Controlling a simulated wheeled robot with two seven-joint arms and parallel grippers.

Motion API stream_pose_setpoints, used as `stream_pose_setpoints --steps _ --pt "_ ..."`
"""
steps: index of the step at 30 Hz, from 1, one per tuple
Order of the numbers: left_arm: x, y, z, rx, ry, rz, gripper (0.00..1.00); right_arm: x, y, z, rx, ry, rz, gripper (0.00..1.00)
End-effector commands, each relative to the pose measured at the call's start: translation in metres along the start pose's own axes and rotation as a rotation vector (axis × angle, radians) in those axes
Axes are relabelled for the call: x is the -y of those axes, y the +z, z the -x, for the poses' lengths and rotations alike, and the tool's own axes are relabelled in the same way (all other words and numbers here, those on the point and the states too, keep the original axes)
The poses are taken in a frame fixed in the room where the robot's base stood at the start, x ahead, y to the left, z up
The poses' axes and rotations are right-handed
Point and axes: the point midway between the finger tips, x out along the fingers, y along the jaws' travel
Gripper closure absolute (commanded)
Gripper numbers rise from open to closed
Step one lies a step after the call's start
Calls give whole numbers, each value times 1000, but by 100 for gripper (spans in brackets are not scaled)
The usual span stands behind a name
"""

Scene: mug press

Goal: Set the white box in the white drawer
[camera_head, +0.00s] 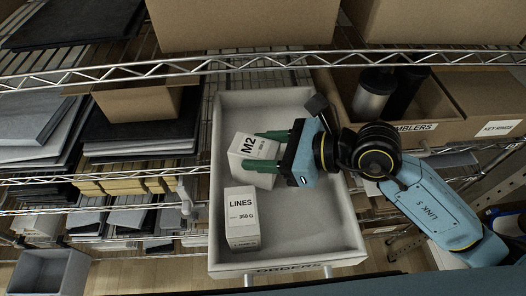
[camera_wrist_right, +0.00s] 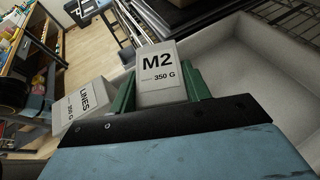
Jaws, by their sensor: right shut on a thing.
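The white box marked "M2" (camera_head: 247,160) is tilted over the inside of the white drawer in the head view; it also shows in the right wrist view (camera_wrist_right: 160,75). My right gripper (camera_head: 268,149) has its green fingers on either side of this box and is shut on it. A second white box marked "LINES" (camera_head: 242,217) stands in the drawer's front left part. The white drawer (camera_head: 320,226), labelled "ORDERS" on its front, is pulled out. I cannot tell whether the M2 box touches the drawer floor. My left gripper is not in view.
Wire shelf rails (camera_head: 110,71) run behind and above the drawer. A cardboard bin (camera_head: 440,110) with dark and silver tumblers stands at the right. Stacks of dark and grey flat goods (camera_head: 140,130) lie at the left. The drawer's right and back parts are free.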

Motion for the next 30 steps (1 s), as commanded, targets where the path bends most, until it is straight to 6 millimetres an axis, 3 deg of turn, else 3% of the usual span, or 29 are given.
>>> stream_pose_setpoints --steps 3,15,16,20,21,30 --pt "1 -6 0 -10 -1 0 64 0 -10 -4 3 -1 0 86" --pt "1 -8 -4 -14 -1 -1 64 0 -14 -6 5 -2 2 86" --pt "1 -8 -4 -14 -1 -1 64 0 -15 -6 2 -1 1 52" --pt "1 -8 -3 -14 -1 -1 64 0 -14 -6 2 -1 1 35" --pt "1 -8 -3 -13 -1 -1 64 0 -14 -6 2 -1 1 31" --pt "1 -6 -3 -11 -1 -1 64 0 -14 -6 2 -1 1 31"
